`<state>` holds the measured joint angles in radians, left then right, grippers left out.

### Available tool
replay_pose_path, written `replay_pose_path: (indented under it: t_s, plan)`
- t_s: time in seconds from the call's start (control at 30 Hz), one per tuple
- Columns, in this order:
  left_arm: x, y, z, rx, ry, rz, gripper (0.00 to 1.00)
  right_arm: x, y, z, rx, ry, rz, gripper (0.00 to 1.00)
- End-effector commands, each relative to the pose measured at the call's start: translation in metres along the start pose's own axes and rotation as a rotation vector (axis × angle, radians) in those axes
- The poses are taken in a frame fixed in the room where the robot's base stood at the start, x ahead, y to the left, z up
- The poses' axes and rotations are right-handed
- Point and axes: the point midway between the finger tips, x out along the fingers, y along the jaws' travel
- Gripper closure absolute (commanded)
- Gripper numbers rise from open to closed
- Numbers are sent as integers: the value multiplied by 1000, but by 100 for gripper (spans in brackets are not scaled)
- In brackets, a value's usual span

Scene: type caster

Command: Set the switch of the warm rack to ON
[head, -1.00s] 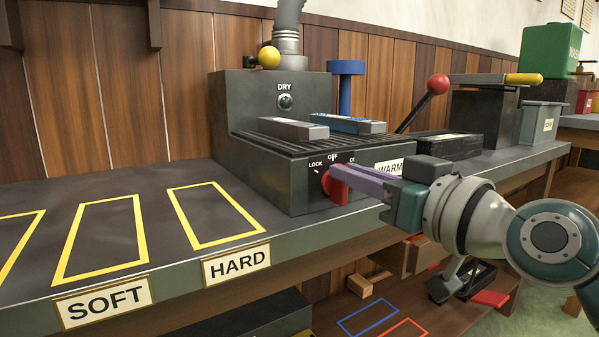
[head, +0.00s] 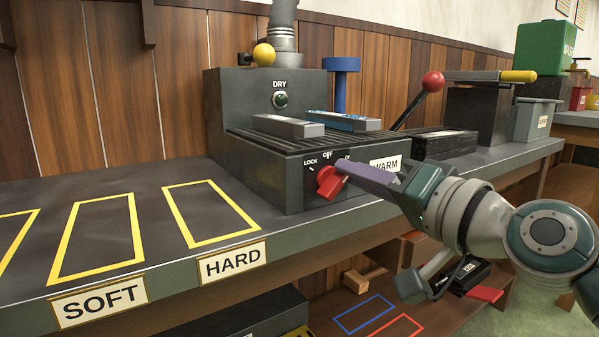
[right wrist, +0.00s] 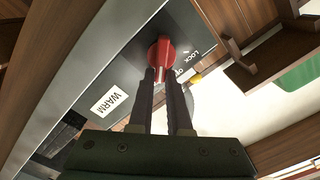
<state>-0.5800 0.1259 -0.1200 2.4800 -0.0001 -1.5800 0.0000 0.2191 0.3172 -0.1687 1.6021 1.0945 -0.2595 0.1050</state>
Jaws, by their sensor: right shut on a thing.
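The warm rack (head: 262,170) is a dark box with a slotted top and a WARM label (head: 385,163). Its red switch knob (head: 329,184) is on the front face, below the LOCK and OFF marks; the third mark is partly hidden by my gripper. My right gripper (head: 346,170) reaches in from the right, shut on the knob, with its fingers tilted. In the right wrist view the two dark fingers (right wrist: 161,80) hold the handle of the red knob (right wrist: 160,52). The exact setting is hard to read. My left gripper is not in view.
Two bars (head: 288,127) lie on the rack top. A red-balled lever (head: 433,82) stands to the right, behind my arm. The bench left of the rack is clear, with yellow outlines marked SOFT (head: 98,302) and HARD (head: 232,262). A lower shelf holds several small things.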

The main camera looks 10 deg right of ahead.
Motion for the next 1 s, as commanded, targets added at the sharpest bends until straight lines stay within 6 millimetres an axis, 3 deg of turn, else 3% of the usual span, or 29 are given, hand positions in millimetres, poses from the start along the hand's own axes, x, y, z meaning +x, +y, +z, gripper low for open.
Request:
replay_pose_path:
  t_s: [0.33,0.83,0.87,1.0]
  plan:
    - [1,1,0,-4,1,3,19,0,3,1,126,-2,1,100]
    - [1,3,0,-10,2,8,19,0,3,1,146,-1,1,100]
    - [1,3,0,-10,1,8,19,0,3,1,146,-1,1,83]
    - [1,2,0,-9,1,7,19,0,3,1,145,-1,1,67]
